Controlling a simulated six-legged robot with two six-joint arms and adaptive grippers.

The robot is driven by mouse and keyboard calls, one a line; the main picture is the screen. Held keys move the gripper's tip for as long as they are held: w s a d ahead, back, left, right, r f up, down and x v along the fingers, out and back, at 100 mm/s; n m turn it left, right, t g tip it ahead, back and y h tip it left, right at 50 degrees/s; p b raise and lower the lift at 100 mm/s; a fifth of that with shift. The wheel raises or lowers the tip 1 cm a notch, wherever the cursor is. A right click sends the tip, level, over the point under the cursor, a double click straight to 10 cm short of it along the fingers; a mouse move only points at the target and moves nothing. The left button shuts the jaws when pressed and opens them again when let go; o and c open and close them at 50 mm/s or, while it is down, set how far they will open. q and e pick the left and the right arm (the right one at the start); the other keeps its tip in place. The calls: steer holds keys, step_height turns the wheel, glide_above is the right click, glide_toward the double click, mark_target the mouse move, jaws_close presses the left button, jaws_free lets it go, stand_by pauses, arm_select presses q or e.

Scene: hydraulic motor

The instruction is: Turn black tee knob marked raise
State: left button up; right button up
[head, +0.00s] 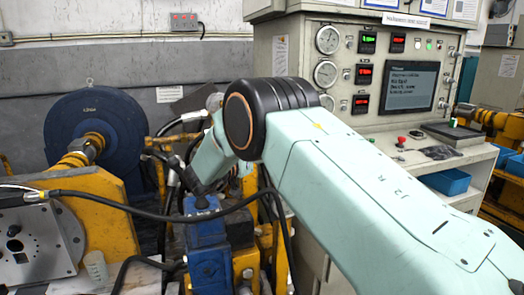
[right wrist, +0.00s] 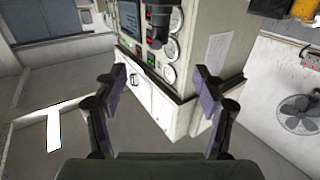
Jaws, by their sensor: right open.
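My right gripper (right wrist: 160,92) is open and empty in the right wrist view, its two fingers wide apart with nothing between them but the distant cabinet. In the head view my right arm crosses the middle, and its gripper cannot be made out there. The control console (head: 292,50) stands at the back right with gauges, displays and small knobs. No label reading raise is legible, so I cannot tell which knob carries it. My left gripper is not in view.
A blue round motor (head: 95,135) and a blue block (head: 207,250) stand left of my arm. Black hoses cross in front of them. A red button (head: 401,140) and blue bins (head: 446,181) are at the console desk. A fan (right wrist: 300,115) shows in the wrist view.

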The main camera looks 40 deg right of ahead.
steer(key=d+r+n+t+y+p, duration=0.1)
steer(key=d+r+n+t+p, duration=0.25)
steer(key=d+t+p, duration=0.4)
steer(key=s+d+f+n+t+y+p, duration=0.2)
steer(key=s+f+n+t+y+p, duration=0.35)
steer(key=y, duration=0.45)
steer(key=shift+n+g, duration=0.5)
steer(key=shift+n, duration=0.4)
steer(key=w, duration=0.2)
steer(key=w+d+r, duration=0.1)
steer(key=w, duration=0.2)
steer(key=w+r, duration=0.1)
steer(key=w, duration=0.1)
steer(key=shift+w+d+p, duration=0.3)
steer(key=shift+d, duration=0.1)
steer(key=shift+w+d, duration=0.1)
steer(key=shift+w, duration=0.55)
steer(key=shift+c, duration=0.3)
